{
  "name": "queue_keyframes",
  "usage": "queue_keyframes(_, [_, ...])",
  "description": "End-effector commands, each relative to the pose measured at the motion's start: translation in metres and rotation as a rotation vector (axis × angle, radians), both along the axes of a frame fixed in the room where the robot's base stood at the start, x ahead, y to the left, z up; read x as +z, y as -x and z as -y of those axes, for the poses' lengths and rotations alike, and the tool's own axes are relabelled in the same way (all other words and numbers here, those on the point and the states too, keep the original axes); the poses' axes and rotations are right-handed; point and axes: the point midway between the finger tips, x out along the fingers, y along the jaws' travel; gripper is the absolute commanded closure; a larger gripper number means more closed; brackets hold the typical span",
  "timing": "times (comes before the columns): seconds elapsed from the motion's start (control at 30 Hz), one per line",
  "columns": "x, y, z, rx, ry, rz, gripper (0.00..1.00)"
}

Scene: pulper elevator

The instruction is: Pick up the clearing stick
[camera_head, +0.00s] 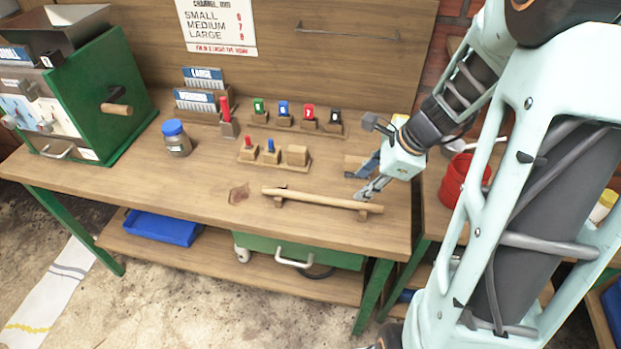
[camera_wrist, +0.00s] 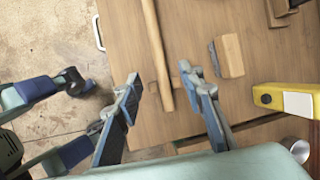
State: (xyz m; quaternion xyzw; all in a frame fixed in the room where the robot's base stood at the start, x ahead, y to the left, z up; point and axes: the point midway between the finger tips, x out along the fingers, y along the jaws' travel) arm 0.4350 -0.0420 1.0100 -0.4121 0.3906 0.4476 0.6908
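The clearing stick (camera_head: 318,199) is a long, thin, light wooden rod lying across small wooden supports near the front edge of the bench. It also shows in the wrist view (camera_wrist: 155,48), running from the top edge to an end between my fingers. My gripper (camera_head: 360,184) is by the stick's right end in the head view. In the wrist view my gripper (camera_wrist: 161,76) is open, with one finger on each side of the stick. Gaps show between the stick and both fingers, and nothing is held. The gripper's exact height above the stick cannot be told.
A wooden block with a grey edge, perhaps a brush (camera_wrist: 229,55), lies right of my fingers. Racks of coloured pieces (camera_head: 295,122), a blue-lidded jar (camera_head: 178,144) and a green machine (camera_head: 105,95) stand farther back or left. A red bucket (camera_head: 458,180) is at right.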

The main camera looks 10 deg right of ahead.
Motion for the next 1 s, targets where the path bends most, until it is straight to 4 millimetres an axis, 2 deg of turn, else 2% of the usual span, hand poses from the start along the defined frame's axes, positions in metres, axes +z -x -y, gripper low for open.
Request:
queue_keyframes(0.17, [-0.007, 0.002, -0.003, -0.042, -0.027, -0.021, 0.64])
queue_keyframes(0.4, [-0.042, -0.008, -0.015, -0.042, -0.027, -0.023, 0.64])
queue_keyframes(0.67, [-0.058, -0.014, -0.021, -0.042, -0.026, -0.021, 0.64])
queue_keyframes(1.0, [-0.096, -0.027, -0.034, -0.042, -0.025, -0.020, 0.64])
